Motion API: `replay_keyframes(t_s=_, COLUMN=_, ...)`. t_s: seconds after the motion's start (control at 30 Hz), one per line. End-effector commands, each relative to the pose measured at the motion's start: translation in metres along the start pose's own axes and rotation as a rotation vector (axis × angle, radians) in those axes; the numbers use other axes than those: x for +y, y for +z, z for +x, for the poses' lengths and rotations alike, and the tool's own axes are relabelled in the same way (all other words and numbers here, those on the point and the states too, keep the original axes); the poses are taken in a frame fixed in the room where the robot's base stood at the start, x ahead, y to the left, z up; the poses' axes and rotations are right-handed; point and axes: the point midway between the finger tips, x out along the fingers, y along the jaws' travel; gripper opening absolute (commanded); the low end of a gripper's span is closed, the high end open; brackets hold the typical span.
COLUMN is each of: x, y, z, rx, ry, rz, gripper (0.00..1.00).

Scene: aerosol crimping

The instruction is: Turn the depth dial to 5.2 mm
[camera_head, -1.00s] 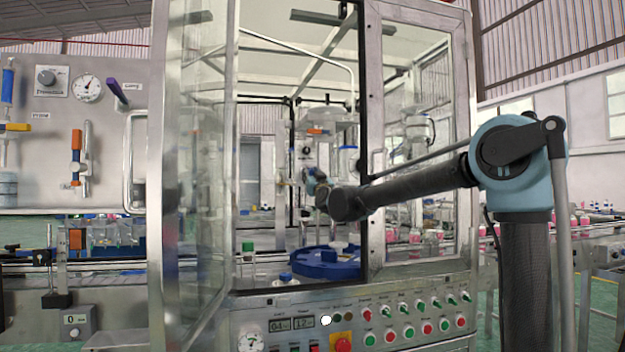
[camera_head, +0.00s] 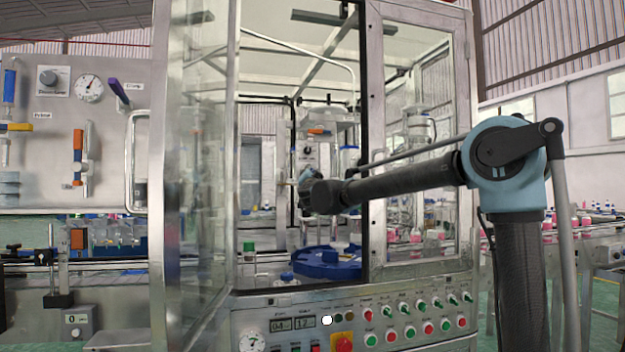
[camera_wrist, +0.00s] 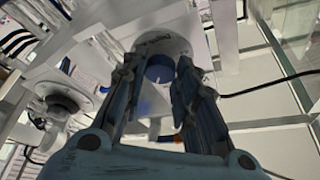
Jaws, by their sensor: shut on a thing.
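In the wrist view, the depth dial (camera_wrist: 159,69) is a round knob with a dark blue face on a pale round base. My gripper (camera_wrist: 160,85) has its two dark fingers on either side of it and is shut on it. The dial's scale and reading cannot be made out. In the head view, my gripper (camera_head: 306,178) is inside the open cabinet at the machine head, and my wrist hides the dial.
A second dark knob (camera_wrist: 62,101) on a pale round plate sits to the left in the wrist view. In the head view, the open glass door (camera_head: 195,170) stands left of my arm and the cabinet's frame post (camera_head: 375,130) close beside it. A blue round fixture (camera_head: 325,263) lies below.

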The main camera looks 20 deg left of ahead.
Motion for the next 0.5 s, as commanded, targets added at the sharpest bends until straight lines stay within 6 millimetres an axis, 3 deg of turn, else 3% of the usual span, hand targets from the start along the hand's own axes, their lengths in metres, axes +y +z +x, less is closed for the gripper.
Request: replay_keyframes(t_s=0.5, x=0.0025, y=-0.0022, z=0.0005, rx=0.006, ry=0.056, rz=0.124, gripper=0.04)
